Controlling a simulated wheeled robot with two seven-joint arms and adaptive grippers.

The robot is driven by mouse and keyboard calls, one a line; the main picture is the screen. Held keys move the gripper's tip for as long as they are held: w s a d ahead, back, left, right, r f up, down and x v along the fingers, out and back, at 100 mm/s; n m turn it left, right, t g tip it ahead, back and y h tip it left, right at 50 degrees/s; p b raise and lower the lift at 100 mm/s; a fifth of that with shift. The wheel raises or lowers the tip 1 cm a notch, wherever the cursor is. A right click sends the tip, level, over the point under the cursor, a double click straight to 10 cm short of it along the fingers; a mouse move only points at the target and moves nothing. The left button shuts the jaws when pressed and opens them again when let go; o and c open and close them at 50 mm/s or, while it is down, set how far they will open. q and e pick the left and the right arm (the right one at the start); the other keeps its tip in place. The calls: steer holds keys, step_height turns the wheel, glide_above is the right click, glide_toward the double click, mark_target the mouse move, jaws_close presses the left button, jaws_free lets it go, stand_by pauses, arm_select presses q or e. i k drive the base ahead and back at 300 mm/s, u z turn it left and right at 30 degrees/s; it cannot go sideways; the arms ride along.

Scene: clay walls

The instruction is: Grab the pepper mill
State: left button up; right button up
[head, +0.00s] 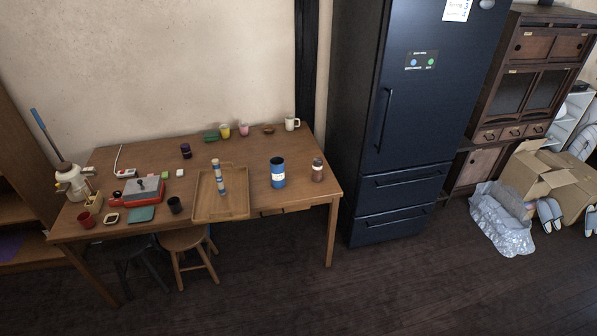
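A tall, slim, blue-and-pale banded item (218,174), which looks like the pepper mill, stands upright on a wooden tray (236,211). The tray lies near the middle of the wooden table (256,202). It is too small to be sure of its kind. A small brown jar with a grey top (317,171) stands near the table's right end. A dark small jar (186,151) stands behind the tray to the left. Neither of my grippers is in view.
A blue can (277,172) stands between tray and brown jar. A dark cup (175,205) is left of the tray. A red-and-grey device (142,192) lies farther left. Stools (187,240) sit under the front edge; a dark fridge (400,130) stands right. Open floor lies in front.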

mark_target(316, 175)
steer(key=u, duration=0.7)
steer(key=i, duration=0.8)
steer(key=u, duration=0.75)
steer(key=i, duration=0.75)
steer(key=z, duration=0.75)
steer(key=i, duration=0.75)
steer(key=z, duration=0.8)
